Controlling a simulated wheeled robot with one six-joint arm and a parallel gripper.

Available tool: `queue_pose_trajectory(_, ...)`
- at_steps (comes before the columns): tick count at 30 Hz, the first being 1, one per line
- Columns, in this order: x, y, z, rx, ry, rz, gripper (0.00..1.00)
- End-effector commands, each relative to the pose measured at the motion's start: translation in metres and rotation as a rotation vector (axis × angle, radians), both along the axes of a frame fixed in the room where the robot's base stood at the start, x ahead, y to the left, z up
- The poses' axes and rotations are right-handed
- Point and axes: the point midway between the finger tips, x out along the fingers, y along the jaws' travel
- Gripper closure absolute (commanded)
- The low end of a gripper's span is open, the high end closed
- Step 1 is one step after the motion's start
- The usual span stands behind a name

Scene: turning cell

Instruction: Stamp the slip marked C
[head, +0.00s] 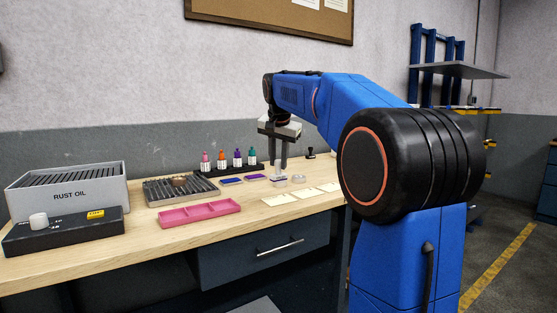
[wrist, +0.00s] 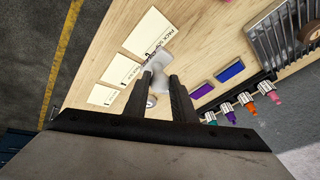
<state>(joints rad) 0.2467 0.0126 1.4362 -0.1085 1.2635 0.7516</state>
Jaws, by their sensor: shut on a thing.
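Three pale slips lie in a row on the bench: a near one (head: 278,200), a middle one (head: 304,192) and a far one (head: 330,187). They also show in the wrist view, the largest at the top (wrist: 150,30); their marks are too small to read surely. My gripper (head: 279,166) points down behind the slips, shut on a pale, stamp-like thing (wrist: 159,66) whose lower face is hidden. Another pale round piece (head: 298,179) stands beside it. A blue ink pad (head: 231,181) and a purple ink pad (head: 254,177) lie left of my gripper.
Several coloured bottles (head: 237,158) stand in a black rack behind the pads. A black-handled stamp (head: 310,153) stands at the back. A pink tray (head: 200,212), a ribbed metal tray (head: 160,197), a rust oil box (head: 70,187) and a black control box (head: 65,231) fill the left.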

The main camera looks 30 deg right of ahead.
Motion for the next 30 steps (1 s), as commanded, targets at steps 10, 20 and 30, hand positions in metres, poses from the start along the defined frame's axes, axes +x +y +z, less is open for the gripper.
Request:
queue_pose_trajectory(10, 0.000, 0.000, -0.019, 0.000, 0.001, 0.000, 0.91)
queue_pose_trajectory(20, 0.000, 0.000, -0.048, 0.000, 0.001, 0.000, 0.91)
queue_pose_trajectory(30, 0.000, 0.000, -0.060, 0.000, 0.000, 0.000, 0.91)
